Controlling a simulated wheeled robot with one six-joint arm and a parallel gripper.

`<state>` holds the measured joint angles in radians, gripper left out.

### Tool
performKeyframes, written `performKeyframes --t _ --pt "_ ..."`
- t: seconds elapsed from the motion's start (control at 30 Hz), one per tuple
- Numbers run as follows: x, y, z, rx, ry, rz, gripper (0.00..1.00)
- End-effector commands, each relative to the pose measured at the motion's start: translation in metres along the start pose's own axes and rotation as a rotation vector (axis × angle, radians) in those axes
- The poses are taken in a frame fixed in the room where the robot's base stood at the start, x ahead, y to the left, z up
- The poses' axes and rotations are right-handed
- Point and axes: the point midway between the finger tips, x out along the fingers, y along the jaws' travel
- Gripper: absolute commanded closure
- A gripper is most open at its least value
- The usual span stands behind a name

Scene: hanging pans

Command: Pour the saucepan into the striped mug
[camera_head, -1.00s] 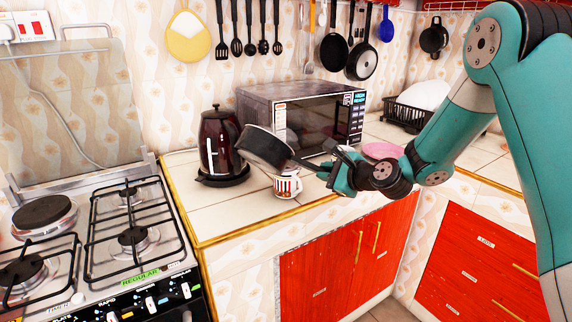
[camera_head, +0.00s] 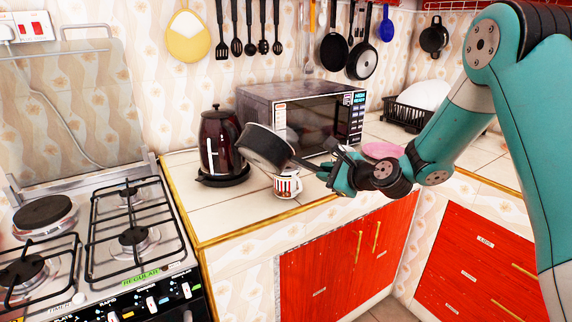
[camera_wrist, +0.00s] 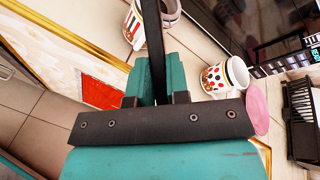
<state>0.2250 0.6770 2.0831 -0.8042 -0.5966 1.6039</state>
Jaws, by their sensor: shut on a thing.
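The dark saucepan (camera_head: 264,150) is in the air over the counter, tilted, in the head view. My gripper (camera_head: 322,170) is shut on its handle, to the right of the pan body. The striped mug (camera_head: 287,186) stands upright on the counter, below and slightly right of the pan body, apart from it. In the wrist view the saucepan handle (camera_wrist: 154,55) runs up between my gripper's fingers (camera_wrist: 157,85). The striped mug (camera_wrist: 140,22) shows at the top there, partly behind the handle. The pan's contents are hidden.
A dotted mug (camera_wrist: 225,77) stands near the gripper in the wrist view. A pink plate (camera_head: 381,150) lies right of the gripper. A dark red kettle (camera_head: 219,145) and a microwave (camera_head: 300,108) stand behind. The gas stove (camera_head: 130,235) is at left. The front-left counter is clear.

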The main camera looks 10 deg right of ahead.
Motion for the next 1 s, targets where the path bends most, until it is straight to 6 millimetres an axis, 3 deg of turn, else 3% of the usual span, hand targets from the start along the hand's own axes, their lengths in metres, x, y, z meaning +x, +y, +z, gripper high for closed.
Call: performKeyframes --t 1.0 --pt "0.0003 -0.0003 -0.0001 0.054 -0.006 0.018 1.0"
